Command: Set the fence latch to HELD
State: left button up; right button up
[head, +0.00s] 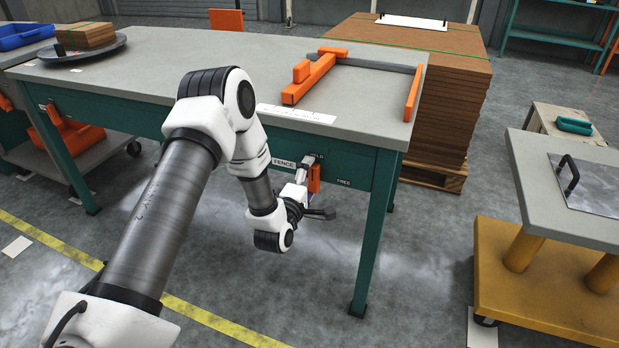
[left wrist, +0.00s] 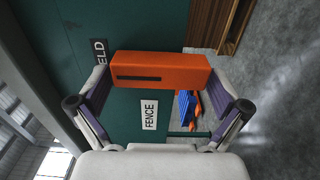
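The orange fence latch handle (head: 314,178) is upright on the green front panel of the worktable. The FENCE label (head: 284,163) is to its left, the HELD label (head: 317,155) by its upper end, and the FREE label (head: 343,182) to its right. My left gripper (head: 315,188) is at the handle, spread wide. In the left wrist view the handle (left wrist: 160,72) lies lengthwise between the two fingers, one near each end; I cannot tell if they touch it. The FENCE label (left wrist: 149,114) shows below it, the HELD label (left wrist: 103,58) partly covered. My right gripper is out of view.
The grey worktable (head: 240,75) carries an orange fence (head: 317,75) and a round tray (head: 75,50) with brown blocks. A stack of brown boards (head: 450,90) stands behind right. A yellow-based cart (head: 545,280) stands at right. The floor before the panel is clear.

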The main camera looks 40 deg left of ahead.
pick_arm(q)
jog(key=v, duration=1.2)
